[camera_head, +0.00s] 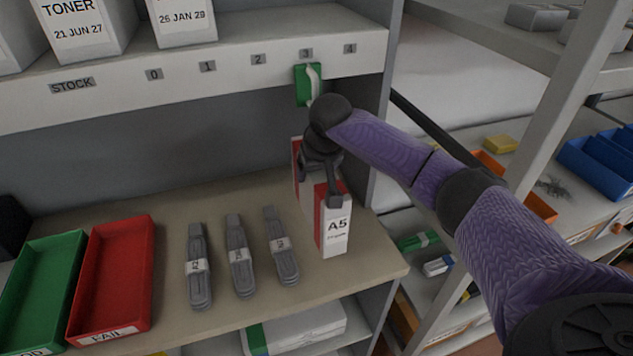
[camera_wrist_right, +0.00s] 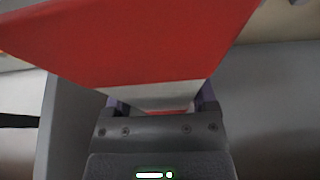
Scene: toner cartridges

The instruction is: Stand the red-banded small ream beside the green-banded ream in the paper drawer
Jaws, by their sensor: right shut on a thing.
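The red-banded small ream (camera_head: 336,232) is white with a red band and an "A5" label. It stands upright at the right end of the wooden shelf; I cannot tell whether its base touches the shelf. My right gripper (camera_head: 322,185) is shut on its upper part, and the gripper and wrist hide some of it. In the right wrist view the ream's red face (camera_wrist_right: 140,45) fills the space between the fingers. A white ream with a green band (camera_head: 300,330) lies in the space below the shelf, partly cut off by the shelf edge. I cannot make out the drawer around it. My left gripper is not in view.
Several grey banded bundles (camera_head: 240,258) lie left of the ream. A red tray (camera_head: 112,275) and a green tray (camera_head: 42,290) sit further left. A shelf post (camera_head: 382,100) stands close right of my gripper. A green tag (camera_head: 306,86) hangs from the upper shelf.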

